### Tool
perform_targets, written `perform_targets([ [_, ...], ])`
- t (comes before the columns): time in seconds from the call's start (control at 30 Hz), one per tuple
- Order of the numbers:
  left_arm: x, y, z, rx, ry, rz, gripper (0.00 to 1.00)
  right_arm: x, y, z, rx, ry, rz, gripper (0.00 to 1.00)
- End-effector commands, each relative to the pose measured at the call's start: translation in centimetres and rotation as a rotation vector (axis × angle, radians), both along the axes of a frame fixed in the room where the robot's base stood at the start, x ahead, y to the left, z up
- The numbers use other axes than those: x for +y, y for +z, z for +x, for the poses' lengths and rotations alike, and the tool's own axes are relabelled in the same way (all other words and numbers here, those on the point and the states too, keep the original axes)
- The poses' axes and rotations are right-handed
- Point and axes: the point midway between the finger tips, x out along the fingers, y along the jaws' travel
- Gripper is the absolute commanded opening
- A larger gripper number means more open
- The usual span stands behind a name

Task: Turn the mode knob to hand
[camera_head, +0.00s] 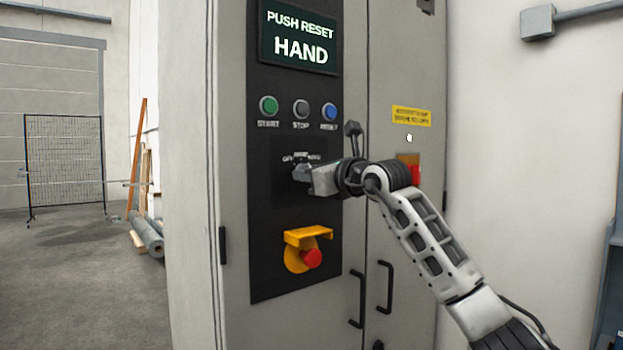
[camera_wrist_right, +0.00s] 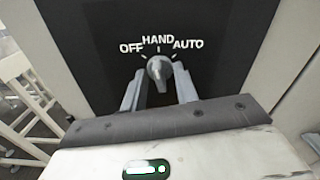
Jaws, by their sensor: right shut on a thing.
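The mode knob (camera_wrist_right: 159,72) is a grey knob on the black panel, with the labels OFF, HAND and AUTO above it. In the right wrist view it points up, toward the HAND mark. In the head view the knob (camera_head: 301,172) is partly hidden by my right gripper (camera_head: 312,177). My right gripper (camera_wrist_right: 160,90) is shut on the knob, with one finger on each side of it. The display (camera_head: 300,38) at the top of the panel reads PUSH RESET and HAND. My left gripper is not in view.
Above the knob are a green START button (camera_head: 268,106), a grey STOP button (camera_head: 301,108) and a blue RESET button (camera_head: 330,111). Below it is a red emergency button (camera_head: 311,258) under a yellow guard (camera_head: 308,235). Black door handles (camera_head: 385,287) stick out at lower right.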

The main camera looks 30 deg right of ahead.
Motion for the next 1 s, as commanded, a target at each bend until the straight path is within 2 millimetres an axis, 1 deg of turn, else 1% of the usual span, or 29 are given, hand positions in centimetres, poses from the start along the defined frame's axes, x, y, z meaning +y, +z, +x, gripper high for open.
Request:
perform_targets([
  [0.2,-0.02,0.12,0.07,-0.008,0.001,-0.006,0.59,0.01,-0.01,0.00,0.009,0.000,0.117,0.07],
  [0.4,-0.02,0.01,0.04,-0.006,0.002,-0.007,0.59,0.02,0.04,0.00,0.012,-0.001,0.173,0.07],
  [0.9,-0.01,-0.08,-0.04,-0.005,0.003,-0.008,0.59,0.01,0.09,-0.02,0.014,-0.001,0.191,0.07],
  [0.93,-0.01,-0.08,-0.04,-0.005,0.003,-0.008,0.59,0.01,0.10,-0.02,0.014,-0.001,0.191,0.33],
  [1.0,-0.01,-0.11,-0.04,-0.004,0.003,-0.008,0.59,0.01,0.10,-0.02,0.014,-0.001,0.190,0.51],
])
